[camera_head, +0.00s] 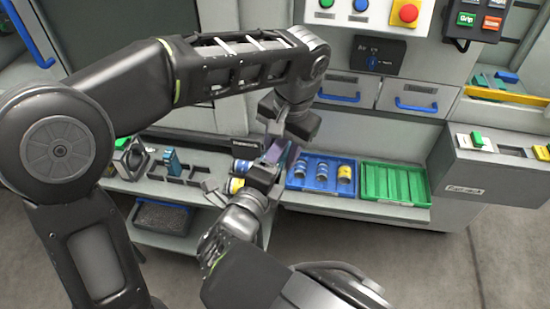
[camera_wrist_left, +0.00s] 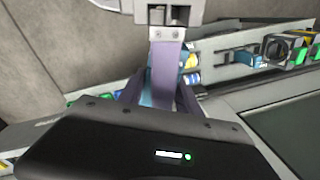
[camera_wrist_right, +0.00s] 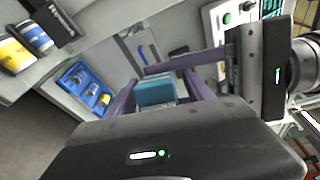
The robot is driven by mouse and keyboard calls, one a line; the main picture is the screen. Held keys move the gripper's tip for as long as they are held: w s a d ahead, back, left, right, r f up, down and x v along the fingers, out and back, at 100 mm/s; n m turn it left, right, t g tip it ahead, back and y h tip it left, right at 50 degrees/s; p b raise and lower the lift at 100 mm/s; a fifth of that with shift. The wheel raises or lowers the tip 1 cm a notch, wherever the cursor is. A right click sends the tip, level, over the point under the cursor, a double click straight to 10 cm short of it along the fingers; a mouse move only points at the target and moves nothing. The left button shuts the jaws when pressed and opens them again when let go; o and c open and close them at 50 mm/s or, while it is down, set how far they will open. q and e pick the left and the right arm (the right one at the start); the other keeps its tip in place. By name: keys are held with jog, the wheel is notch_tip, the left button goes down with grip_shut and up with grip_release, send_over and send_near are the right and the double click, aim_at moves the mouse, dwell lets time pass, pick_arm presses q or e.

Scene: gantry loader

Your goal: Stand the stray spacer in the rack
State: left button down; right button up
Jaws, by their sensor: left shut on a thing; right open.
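The stray spacer is a teal block (camera_wrist_right: 155,92) held by my left gripper (camera_head: 279,150), whose purple fingers reach in from the right in the right wrist view. My right gripper (camera_head: 264,172) is open, with its fingers either side of the block; I cannot tell whether they touch it. The left wrist view shows only part of the block (camera_wrist_left: 147,97) behind a purple finger. The dark rack (camera_head: 192,172) is on the left shelf with a teal spacer (camera_head: 172,161) standing in it.
A blue tray (camera_head: 318,186) with several cans and a green divided tray (camera_head: 396,200) lie to the right of the grippers. A dark ring-shaped fixture (camera_head: 131,155) stands left of the rack. Blue-handled drawers (camera_head: 416,97) and a control panel are behind.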

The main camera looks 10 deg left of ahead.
jog(key=shift+c, duration=0.3)
grip_shut()
dwell(0.3)
pick_arm(q)
jog(key=c, duration=0.8)
grip_release()
jog(key=shift+o, duration=0.2)
